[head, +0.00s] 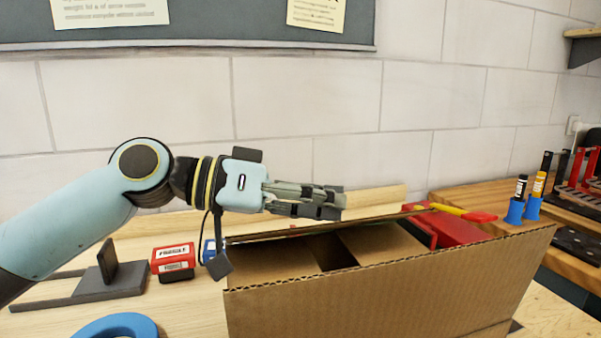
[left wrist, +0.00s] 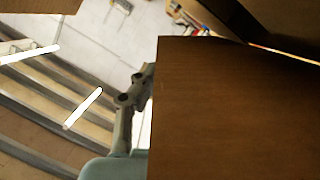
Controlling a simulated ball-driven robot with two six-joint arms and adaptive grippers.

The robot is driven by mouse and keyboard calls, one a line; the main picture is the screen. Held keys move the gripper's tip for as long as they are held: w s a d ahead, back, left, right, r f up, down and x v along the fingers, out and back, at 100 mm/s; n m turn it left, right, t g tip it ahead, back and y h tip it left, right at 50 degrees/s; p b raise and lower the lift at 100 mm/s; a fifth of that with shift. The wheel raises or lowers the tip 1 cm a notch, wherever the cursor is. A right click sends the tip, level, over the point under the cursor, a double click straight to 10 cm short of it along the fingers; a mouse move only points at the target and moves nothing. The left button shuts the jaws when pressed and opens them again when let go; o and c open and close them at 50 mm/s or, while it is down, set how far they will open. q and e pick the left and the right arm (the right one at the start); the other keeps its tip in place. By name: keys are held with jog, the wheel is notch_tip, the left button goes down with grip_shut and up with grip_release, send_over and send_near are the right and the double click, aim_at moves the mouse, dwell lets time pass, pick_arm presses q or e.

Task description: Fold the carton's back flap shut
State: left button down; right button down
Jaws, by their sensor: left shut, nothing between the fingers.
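The open brown carton (head: 380,305) stands on the bench, in the centre and right of the head view. Its side flaps (head: 383,243) lie inward, with a dark gap between them. The back flap (head: 310,230) shows as a thin strip along the far edge; its exact angle is hard to tell. My left gripper (head: 335,204) is shut and empty, level over the carton's back edge, pointing right. I cannot tell whether it touches the flap. A large brown cardboard panel (left wrist: 235,110) fills the right of the left wrist view. My right gripper is not in view.
Red boxes (head: 173,262) and a grey stand (head: 105,280) are left of the carton, with a blue ring (head: 118,326) in front. A red case (head: 455,228) is behind its right side. Blue holders (head: 515,210) stand on the right bench. The wall is behind.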

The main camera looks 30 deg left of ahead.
pick_arm(q)
jog(key=shift+s+d+f+b, duration=0.45)
jog(key=shift+f+b, duration=0.1)
jog(key=shift+f, duration=0.1)
dwell(0.4)
